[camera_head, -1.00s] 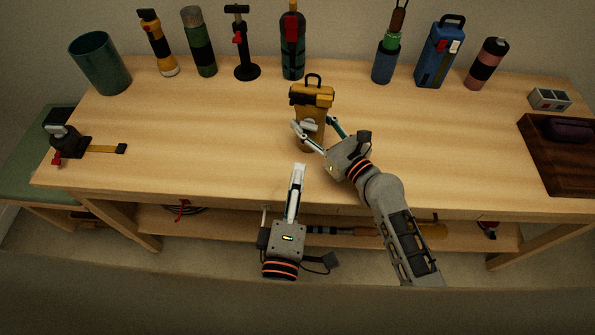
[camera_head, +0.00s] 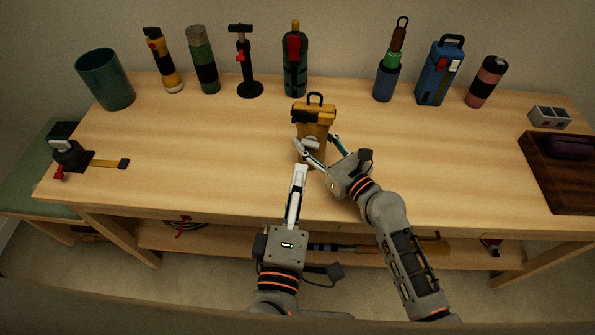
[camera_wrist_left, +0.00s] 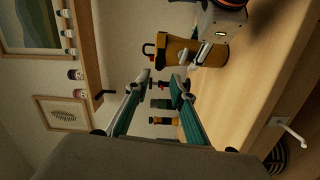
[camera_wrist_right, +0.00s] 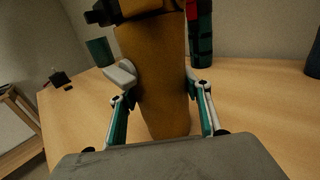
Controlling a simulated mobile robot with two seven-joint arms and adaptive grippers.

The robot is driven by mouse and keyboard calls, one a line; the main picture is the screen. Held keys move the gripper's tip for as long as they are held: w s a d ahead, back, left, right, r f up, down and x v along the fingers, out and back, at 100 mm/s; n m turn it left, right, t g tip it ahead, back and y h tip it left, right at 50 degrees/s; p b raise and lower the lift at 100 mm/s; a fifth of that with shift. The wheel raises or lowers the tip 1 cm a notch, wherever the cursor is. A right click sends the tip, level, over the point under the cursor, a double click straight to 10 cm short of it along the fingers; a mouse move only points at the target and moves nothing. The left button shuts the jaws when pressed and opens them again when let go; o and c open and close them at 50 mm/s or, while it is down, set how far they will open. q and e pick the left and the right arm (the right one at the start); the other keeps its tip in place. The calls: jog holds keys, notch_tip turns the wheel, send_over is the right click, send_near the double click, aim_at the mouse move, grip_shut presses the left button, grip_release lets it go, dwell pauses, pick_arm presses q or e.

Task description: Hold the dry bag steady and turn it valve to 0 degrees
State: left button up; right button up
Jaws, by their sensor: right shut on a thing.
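The dry bag (camera_head: 314,118) is yellow-orange with a black carry loop and stands upright near the front middle of the table. My right gripper (camera_head: 318,148) is shut on its body from the front right; in the right wrist view its fingers lie on both sides of the bag (camera_wrist_right: 152,75). A dark fitting sits at the bag's top; I cannot tell the valve or its angle for sure. My left gripper (camera_head: 300,170) is just in front of the bag and empty. Its fingertips (camera_wrist_left: 163,80) are apart in the left wrist view, with the bag (camera_wrist_left: 176,52) beyond them.
A row of bottles, a pump (camera_head: 241,65) and a blue bag (camera_head: 438,72) stands along the back. A green cup (camera_head: 105,80) is back left, a strap device (camera_head: 72,155) front left, a dark wooden board (camera_head: 560,185) right. The table around the dry bag is clear.

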pick_arm(q)
jog(key=shift+r, duration=2.05)
